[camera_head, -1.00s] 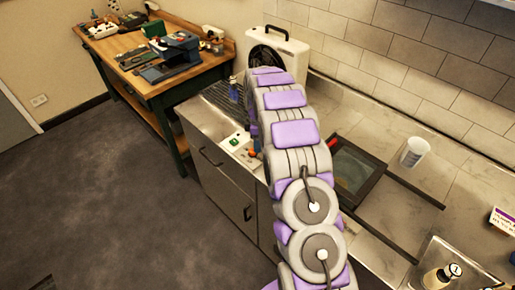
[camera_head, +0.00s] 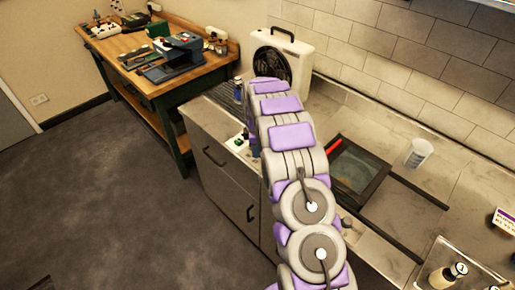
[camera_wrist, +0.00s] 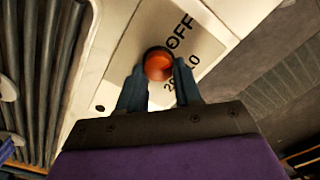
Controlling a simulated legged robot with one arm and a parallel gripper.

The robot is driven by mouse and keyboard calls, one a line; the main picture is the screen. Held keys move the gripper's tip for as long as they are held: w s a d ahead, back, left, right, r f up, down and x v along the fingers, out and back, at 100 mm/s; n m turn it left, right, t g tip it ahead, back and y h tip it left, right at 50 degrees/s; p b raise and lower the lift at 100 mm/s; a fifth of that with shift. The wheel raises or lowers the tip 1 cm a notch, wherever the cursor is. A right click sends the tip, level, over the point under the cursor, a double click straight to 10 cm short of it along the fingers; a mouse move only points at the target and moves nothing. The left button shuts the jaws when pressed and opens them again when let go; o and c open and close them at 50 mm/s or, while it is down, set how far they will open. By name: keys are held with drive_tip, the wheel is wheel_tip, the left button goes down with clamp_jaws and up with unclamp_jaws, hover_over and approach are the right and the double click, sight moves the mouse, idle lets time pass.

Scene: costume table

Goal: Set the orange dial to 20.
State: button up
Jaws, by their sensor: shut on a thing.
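The orange dial (camera_wrist: 158,64) is in the upper middle of the wrist view, on a pale plate (camera_wrist: 205,45) with black markings. I can read OFF beside it, and a partly covered 20 and 10 below and to the right. My gripper (camera_wrist: 159,82) has its two blue-grey fingers on either side of the dial, shut on it. I cannot make out which mark the dial points at. In the head view my arm hides the dial and the gripper; only part of a white box with a green spot (camera_head: 238,143) shows left of the arm.
A white fan heater (camera_head: 281,55) stands at the back of the counter. A dark tray (camera_head: 357,168) and a white cup (camera_head: 418,153) are right of my arm. A wooden workbench (camera_head: 150,70) with tools stands back left. The floor at left is clear.

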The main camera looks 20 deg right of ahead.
drive_tip(key=shift+a, duration=0.3)
drive_tip(key=shift+c, duration=1.5)
drive_tip(key=shift+d, duration=0.15)
drive_tip(key=shift+c, duration=0.5)
drive_tip(key=shift+s+d, duration=0.15)
drive_tip(key=shift+d, duration=0.35)
drive_tip(key=m+p, duration=0.3)
drive_tip(key=m, duration=0.2)
drive_tip(key=m+p, duration=0.2)
drive_tip(key=m, duration=0.4)
drive_tip(key=shift+m, duration=0.3)
drive_tip(key=m+p, duration=0.2)
drive_tip(key=m, duration=0.4)
drive_tip(key=m+p, duration=0.2)
drive_tip(key=m, duration=0.4)
drive_tip(key=shift+s+f, duration=0.1)
drive_tip(key=shift+f, duration=0.05)
drive_tip(key=shift+a, duration=0.1)
